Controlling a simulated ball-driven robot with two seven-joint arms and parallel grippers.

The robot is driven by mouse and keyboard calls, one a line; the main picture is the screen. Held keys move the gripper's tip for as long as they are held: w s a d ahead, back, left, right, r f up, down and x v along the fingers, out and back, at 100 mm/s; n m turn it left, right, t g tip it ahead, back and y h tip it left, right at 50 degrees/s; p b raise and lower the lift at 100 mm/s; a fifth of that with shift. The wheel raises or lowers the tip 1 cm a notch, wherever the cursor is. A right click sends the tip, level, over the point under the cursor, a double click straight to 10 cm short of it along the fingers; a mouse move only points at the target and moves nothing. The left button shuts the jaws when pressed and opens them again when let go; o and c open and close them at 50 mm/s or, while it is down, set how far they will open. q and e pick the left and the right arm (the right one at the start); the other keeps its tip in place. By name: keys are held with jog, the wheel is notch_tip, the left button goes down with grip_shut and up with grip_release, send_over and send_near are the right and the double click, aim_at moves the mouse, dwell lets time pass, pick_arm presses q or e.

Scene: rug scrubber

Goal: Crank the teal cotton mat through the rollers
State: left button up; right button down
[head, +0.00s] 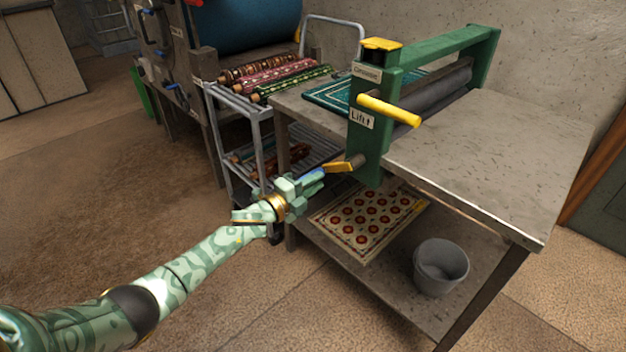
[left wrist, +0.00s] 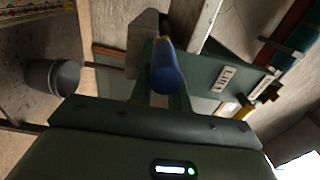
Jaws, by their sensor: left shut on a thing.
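The teal mat (head: 328,92) lies on the table on the left side of the green roller frame (head: 367,150), partly hidden behind it. The dark roller (head: 445,88) spans the frame; I cannot tell whether the mat's edge is between the rollers. A crank (head: 343,166) with a yellow arm sticks out low on the frame's near side. My left gripper (head: 314,178) is shut on its blue grip, which shows in the left wrist view (left wrist: 166,72). A yellow lever (head: 388,108) sits above the "Lift" label. My right gripper is not in view.
The right part of the tabletop (head: 490,150) is bare. The shelf below holds a red-dotted mat (head: 368,222) and a grey bucket (head: 440,266). A cart (head: 262,140) with rolled rugs stands left of the table, beside a machine with a blue drum (head: 245,35).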

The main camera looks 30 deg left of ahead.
pick_arm(q)
jog(key=f, duration=0.3)
jog(key=shift+s+d+b, duration=0.3)
jog(key=shift+d+b, duration=0.05)
jog(key=shift+d, duration=0.05)
grip_shut()
jog(key=shift+d+f, duration=0.1)
jog(key=shift+d, duration=0.15)
jog(key=o, duration=1.3)
grip_release()
jog(key=shift+d, duration=0.1)
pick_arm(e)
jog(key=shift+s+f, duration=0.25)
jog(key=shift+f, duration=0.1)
pick_arm(q)
jog(key=shift+s, duration=0.1)
jog(key=p+v, duration=0.4)
jog(key=v, duration=0.6)
jog(key=shift+s, duration=0.4)
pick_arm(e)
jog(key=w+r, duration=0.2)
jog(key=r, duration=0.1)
